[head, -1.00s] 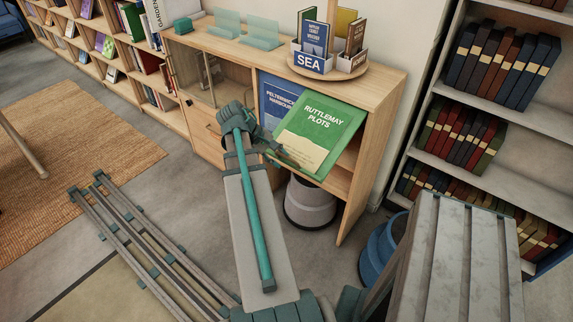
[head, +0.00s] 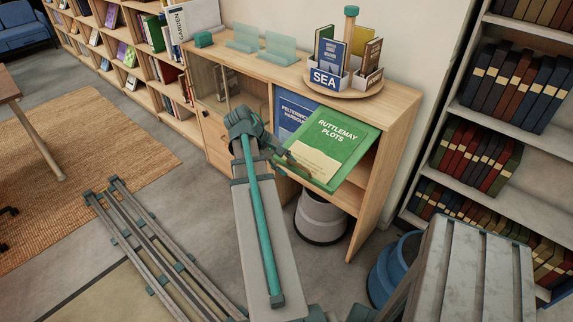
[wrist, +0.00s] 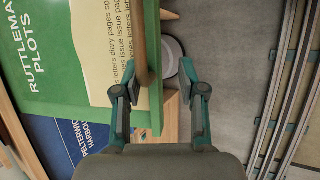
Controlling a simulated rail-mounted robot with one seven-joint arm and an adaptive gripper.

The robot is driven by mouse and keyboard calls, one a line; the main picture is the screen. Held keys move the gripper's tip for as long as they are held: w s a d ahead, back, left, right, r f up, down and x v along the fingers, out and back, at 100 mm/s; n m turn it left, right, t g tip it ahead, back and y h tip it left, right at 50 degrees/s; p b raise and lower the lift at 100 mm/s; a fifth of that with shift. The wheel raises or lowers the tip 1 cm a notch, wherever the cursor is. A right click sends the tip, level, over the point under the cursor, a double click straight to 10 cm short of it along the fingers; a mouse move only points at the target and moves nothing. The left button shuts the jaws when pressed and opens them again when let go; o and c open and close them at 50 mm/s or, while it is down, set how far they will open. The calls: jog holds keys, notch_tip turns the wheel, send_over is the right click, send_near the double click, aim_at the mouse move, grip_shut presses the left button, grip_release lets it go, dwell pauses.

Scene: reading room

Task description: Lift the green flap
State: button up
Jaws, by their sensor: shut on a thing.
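The green flap (head: 338,135) is a panel lettered "RUTTLEMAY PLOTS" with a cream patch, on the front of the wooden cabinet. It slants outward, its lower edge standing off the cabinet front, with an open compartment partly showing below it. My gripper (head: 285,160) is at the flap's lower left edge. In the wrist view the flap (wrist: 80,75) fills the left side, with a brown bar (wrist: 140,45) along its edge. My gripper's fingers (wrist: 158,72) stand on either side of that edge, shut on the flap. The exact contact is partly hidden.
A blue panel (head: 291,115) lies beside the flap. The cabinet top (head: 400,103) bears a round tray of books and a "SEA" box (head: 325,78). A bookshelf (head: 470,125) is close on the right.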

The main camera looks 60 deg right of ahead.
jog(key=w+r+p, duration=0.4)
jog(key=r+p, duration=0.5)
jog(key=r, duration=0.1)
jog(key=shift+w, duration=0.3)
dwell(0.5)
dwell(0.6)
